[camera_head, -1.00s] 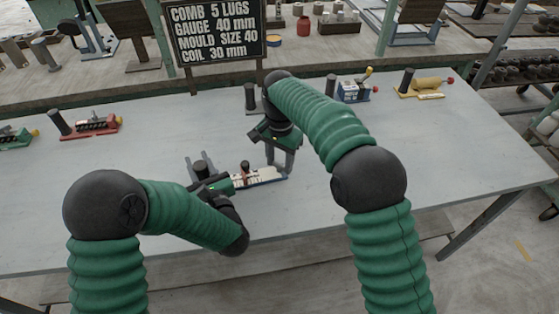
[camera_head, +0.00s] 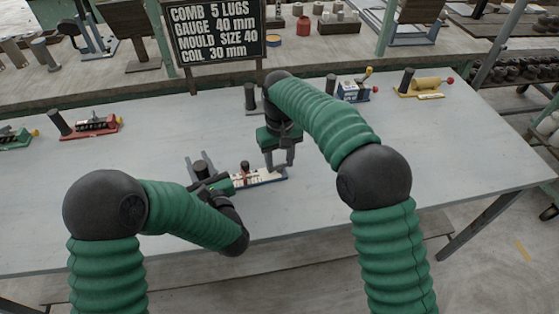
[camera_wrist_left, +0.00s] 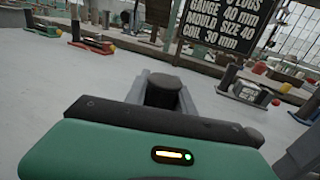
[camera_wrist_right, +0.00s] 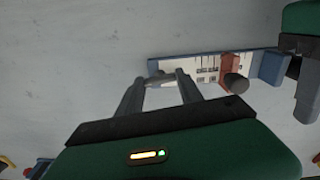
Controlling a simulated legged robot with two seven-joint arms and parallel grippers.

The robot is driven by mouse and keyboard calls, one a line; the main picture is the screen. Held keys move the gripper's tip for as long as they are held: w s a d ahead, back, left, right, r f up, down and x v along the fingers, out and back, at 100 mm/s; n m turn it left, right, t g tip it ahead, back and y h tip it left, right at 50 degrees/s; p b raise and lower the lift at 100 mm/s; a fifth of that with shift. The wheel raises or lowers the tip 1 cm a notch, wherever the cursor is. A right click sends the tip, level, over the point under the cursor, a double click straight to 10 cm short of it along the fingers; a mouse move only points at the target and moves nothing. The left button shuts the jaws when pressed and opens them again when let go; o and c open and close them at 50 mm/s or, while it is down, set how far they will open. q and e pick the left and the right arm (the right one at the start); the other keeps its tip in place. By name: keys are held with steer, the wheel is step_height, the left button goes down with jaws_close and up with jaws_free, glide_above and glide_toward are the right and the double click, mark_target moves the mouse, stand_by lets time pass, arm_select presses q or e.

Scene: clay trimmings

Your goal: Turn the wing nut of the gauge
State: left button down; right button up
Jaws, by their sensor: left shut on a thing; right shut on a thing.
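The gauge (camera_head: 262,177) lies near the table's front edge. It has a white marked scale on a blue base, also seen in the right wrist view (camera_wrist_right: 207,68), with a red-brown slider (camera_wrist_right: 229,70) and a dark knob (camera_wrist_right: 237,84). My left gripper (camera_head: 198,166) is shut on the gauge's dark upright post (camera_wrist_left: 163,90), at its left end. My right gripper (camera_head: 281,166) points down at the gauge's right end, its fingertips (camera_wrist_right: 168,76) close around a small metallic piece there. I take this for the wing nut, mostly hidden between the fingers.
A red device (camera_head: 95,124) and a green one (camera_head: 14,139) stand at the left. A blue-white device (camera_head: 352,91) and a yellow one (camera_head: 425,86) stand at the back right. A lettered sign (camera_head: 215,40) stands behind the table (camera_head: 400,150). The right tabletop is clear.

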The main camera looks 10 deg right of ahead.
steer(key=n, duration=0.5)
steer(key=shift+n, duration=0.4)
stand_by(0.3)
steer(key=o, duration=1.4)
step_height(320, 180, up, 12)
steer(key=shift+f, duration=0.1)
